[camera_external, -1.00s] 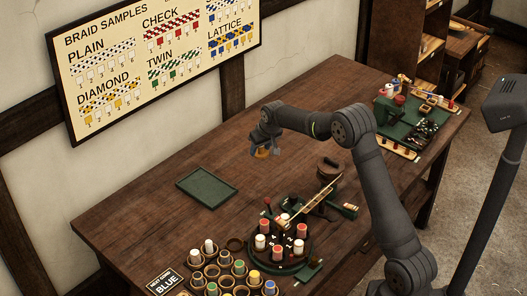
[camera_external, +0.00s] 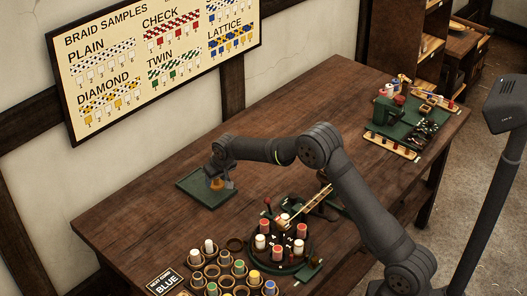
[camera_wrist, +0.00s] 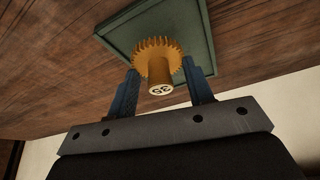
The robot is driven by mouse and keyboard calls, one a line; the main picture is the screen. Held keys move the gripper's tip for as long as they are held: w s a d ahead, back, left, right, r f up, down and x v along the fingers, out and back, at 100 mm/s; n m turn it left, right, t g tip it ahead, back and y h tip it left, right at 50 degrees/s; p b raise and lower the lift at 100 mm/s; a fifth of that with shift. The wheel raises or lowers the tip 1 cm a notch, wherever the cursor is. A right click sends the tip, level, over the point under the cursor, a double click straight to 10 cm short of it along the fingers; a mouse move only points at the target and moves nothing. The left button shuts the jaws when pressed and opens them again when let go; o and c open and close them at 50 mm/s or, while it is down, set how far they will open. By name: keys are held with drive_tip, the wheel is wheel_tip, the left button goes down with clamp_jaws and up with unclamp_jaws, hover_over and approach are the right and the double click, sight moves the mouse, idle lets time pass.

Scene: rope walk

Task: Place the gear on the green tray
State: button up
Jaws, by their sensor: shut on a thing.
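The brass-coloured gear (camera_wrist: 159,58) has a toothed rim and a round hub with a marked white end face. My gripper (camera_wrist: 162,80) is shut on it, one blue finger on each side. In the external view my gripper (camera_external: 216,182) holds the gear (camera_external: 222,185) over the right part of the green tray (camera_external: 190,184). In the wrist view the green tray (camera_wrist: 115,28) lies behind the gear. I cannot tell whether the gear touches the tray or hangs just above it.
A round braiding stand (camera_external: 280,252) with red and white bobbins stands at the front. Cups with coloured spools (camera_external: 225,272) are left of it. A green mat with tools (camera_external: 408,122) lies at the far right. The wood around the tray is clear.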

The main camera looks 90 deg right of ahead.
sight(218, 183)
drive_tip(key=shift+f, duration=1.95)
drive_tip(key=shift+f, duration=0.15)
drive_tip(key=o, duration=1.1)
drive_tip(key=shift+a+r, duration=0.1)
drive_tip(key=shift+r, duration=0.45)
drive_tip(key=v, duration=1.1)
drive_tip(key=shift+s, duration=0.1)
